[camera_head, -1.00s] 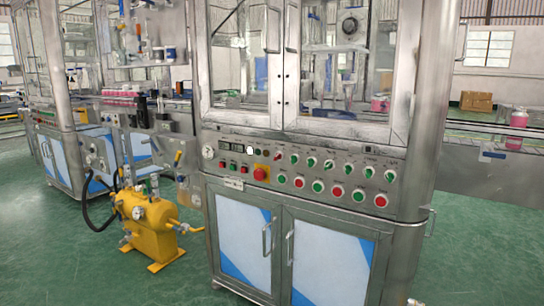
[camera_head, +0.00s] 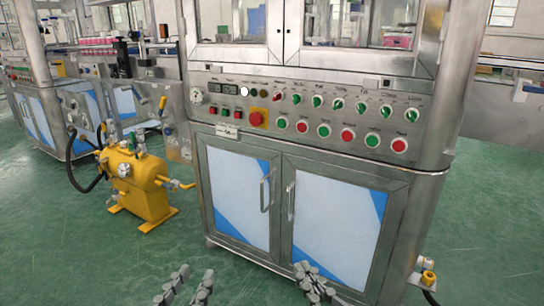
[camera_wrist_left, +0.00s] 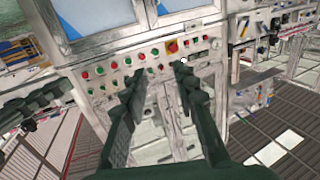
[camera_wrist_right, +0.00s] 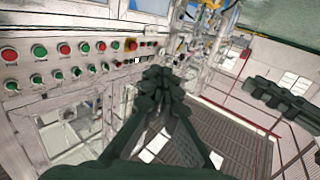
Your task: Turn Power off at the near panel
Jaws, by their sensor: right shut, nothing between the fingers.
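The near panel (camera_head: 330,120) is a steel strip across the machine front, with a red knob (camera_head: 277,96), several green knobs in a row to its right, and red and green buttons below. A red emergency button (camera_head: 256,118) on a yellow plate sits at its left. The labels are too small to read, so I cannot tell which control is Power. My left gripper (camera_head: 188,286) is low in front of the cabinet, fingers apart in the left wrist view (camera_wrist_left: 158,82), empty. My right gripper (camera_head: 314,283) is also low, shut and empty in the right wrist view (camera_wrist_right: 160,85). Neither touches the panel.
Below the panel are cabinet doors (camera_head: 333,220) with protruding handles. A yellow pressure tank (camera_head: 140,190) stands on the floor at left. Glass doors (camera_head: 360,22) are above the panel. The green floor (camera_head: 70,255) is clear at front left.

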